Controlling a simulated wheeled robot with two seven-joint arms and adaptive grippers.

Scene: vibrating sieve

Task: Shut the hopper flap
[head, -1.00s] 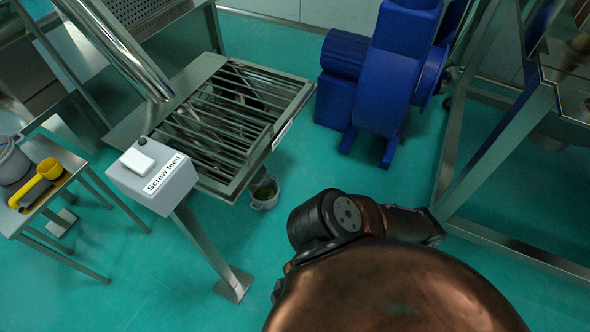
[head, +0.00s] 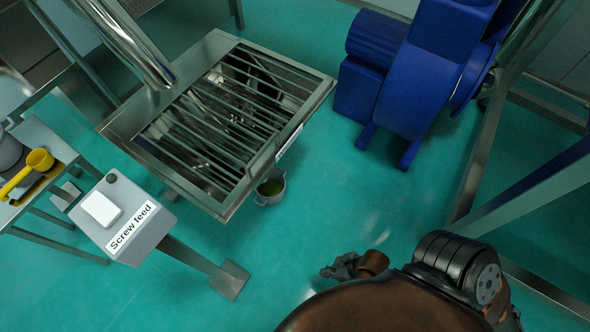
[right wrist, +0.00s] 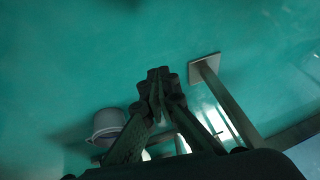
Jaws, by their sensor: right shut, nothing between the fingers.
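A steel hopper (head: 319,93) with a grille of dark bars across its open top stands at the upper middle of the head view. A white label is on its right edge. I cannot make out a separate flap on it. My right gripper (head: 341,267) is low in the head view, over the floor, to the right of and below the hopper and apart from it. In the right wrist view the gripper (right wrist: 157,78) has its fingers together with nothing between them. My left gripper is not in view.
A grey switch box labelled "Screw feed" (head: 124,220) stands on a post left of the hopper's near corner. A small pot (head: 271,190) is by the hopper's near right side. A blue machine (head: 420,75) stands at the right.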

